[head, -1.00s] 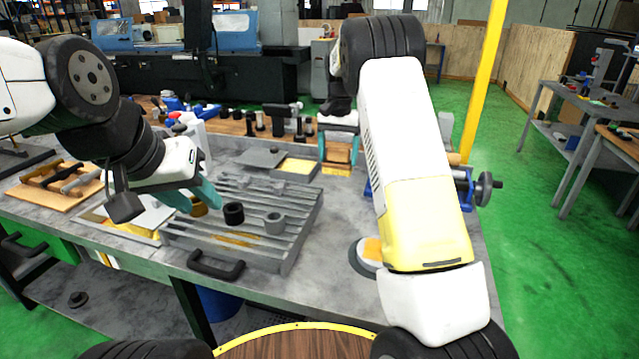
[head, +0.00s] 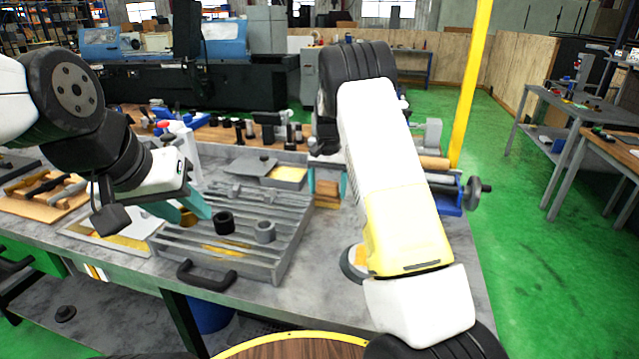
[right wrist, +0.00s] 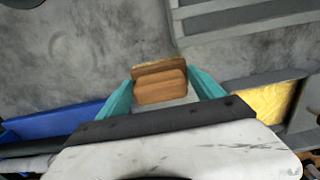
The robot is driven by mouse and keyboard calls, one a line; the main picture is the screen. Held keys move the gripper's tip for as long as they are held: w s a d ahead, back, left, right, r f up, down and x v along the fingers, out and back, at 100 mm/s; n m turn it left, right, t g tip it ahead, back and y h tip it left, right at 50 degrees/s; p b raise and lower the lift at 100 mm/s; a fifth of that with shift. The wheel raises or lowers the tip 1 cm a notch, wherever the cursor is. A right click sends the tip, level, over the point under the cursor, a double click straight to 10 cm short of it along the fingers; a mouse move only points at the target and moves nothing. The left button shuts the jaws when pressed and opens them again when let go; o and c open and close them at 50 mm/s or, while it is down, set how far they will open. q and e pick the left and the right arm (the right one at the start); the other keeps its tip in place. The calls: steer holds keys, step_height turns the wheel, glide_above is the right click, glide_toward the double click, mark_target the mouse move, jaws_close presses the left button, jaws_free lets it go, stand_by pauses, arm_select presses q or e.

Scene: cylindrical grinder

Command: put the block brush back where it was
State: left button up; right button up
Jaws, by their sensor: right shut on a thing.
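The block brush is a small wooden block (head: 327,194), between the teal fingers of my right gripper (head: 327,184). The right wrist view also shows the brush (right wrist: 160,84), with the gripper (right wrist: 163,88) shut on it. Grey bench top shows beyond it; whether the brush touches the bench is unclear. My right arm partly hides the gripper in the head view. My left gripper (head: 180,207) has its teal fingers apart over the left part of the ribbed grey tray (head: 285,225), close to a black ring (head: 223,222), holding nothing that I can see.
A grey ring (head: 265,231) stands on the ribbed tray. A shallow box with a yellow inside (head: 288,174) is left of the brush. A blue vise (head: 450,195) stands at the bench's right edge. A round object with an orange top (head: 354,260) is partly behind my right arm.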

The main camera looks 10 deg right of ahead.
steer(key=o, duration=1.3)
step_height(320, 180, up, 12)
steer(key=s+d+r+n+t+y, duration=0.1)
steer(key=s+r, duration=0.5)
steer(key=s, duration=0.2)
steer(key=s+d+r+n+t+y, duration=0.1)
steer(key=s+r+t, duration=0.1)
steer(key=s+r, duration=0.55)
steer(key=s+f+n+t, duration=0.1)
steer(key=s, duration=0.6)
steer(key=s+a+f+n+t, duration=0.1)
steer(key=s+f, duration=0.1)
steer(key=s, duration=0.5)
steer(key=s+a+f+n+t, duration=0.1)
steer(key=s, duration=0.7)
steer(key=shift+s+f, duration=0.1)
steer(key=shift+f, duration=0.05)
